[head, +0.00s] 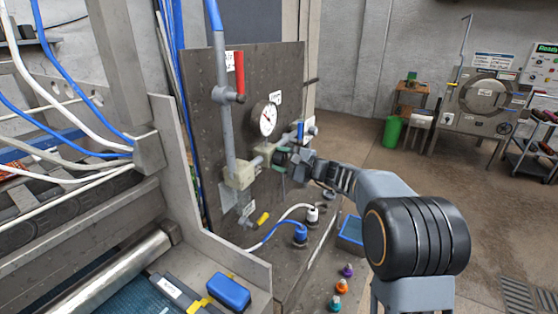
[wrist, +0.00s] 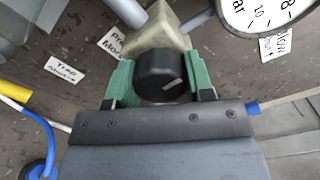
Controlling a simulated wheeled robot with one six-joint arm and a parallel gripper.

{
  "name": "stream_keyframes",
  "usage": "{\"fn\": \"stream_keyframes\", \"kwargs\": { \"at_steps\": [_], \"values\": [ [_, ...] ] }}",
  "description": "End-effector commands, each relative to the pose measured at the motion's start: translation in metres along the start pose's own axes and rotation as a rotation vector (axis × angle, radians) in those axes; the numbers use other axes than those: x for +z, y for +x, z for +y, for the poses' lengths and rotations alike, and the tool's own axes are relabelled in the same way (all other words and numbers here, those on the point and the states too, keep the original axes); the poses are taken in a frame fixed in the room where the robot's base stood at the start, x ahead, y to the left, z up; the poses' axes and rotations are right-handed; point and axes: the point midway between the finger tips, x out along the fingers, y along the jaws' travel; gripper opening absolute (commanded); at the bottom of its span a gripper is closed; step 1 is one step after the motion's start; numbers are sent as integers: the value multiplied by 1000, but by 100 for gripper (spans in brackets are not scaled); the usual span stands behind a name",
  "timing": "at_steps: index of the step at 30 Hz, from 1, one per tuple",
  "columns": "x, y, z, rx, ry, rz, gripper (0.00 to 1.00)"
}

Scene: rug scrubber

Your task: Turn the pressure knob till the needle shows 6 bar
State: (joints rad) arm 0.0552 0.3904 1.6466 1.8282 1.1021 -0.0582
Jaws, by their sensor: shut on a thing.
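The black pressure knob (wrist: 161,73) with a pale line mark sits on a beige valve block (wrist: 160,36), on the upright panel. My gripper (head: 284,157) reaches the panel from the right. In the wrist view its two green fingers stand on either side of the knob, shut on it. The line mark slants up to the right. The round white pressure gauge (head: 264,119) is above the knob in the head view; its needle is too small to read. In the wrist view the gauge (wrist: 262,14) is cut off by the top edge and no needle shows.
A red-handled valve (head: 239,76) on a vertical pipe is left of the gauge. A blue handle (head: 300,130) is close to my gripper. A yellow handle (head: 262,219) and hoses with blue (head: 300,234) and white fittings are below. Open floor lies to the right.

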Motion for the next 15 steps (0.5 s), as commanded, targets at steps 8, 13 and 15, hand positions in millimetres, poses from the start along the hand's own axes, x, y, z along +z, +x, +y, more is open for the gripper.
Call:
{"fn": "stream_keyframes", "kwargs": {
  "at_steps": [8, 13, 15],
  "values": [
    [-2, -1, 0, 0, 267, 6, 24],
    [-1, -1, -1, 0, 428, 6, 24],
    [-1, -1, -1, 0, 490, 6, 24]
  ]
}}
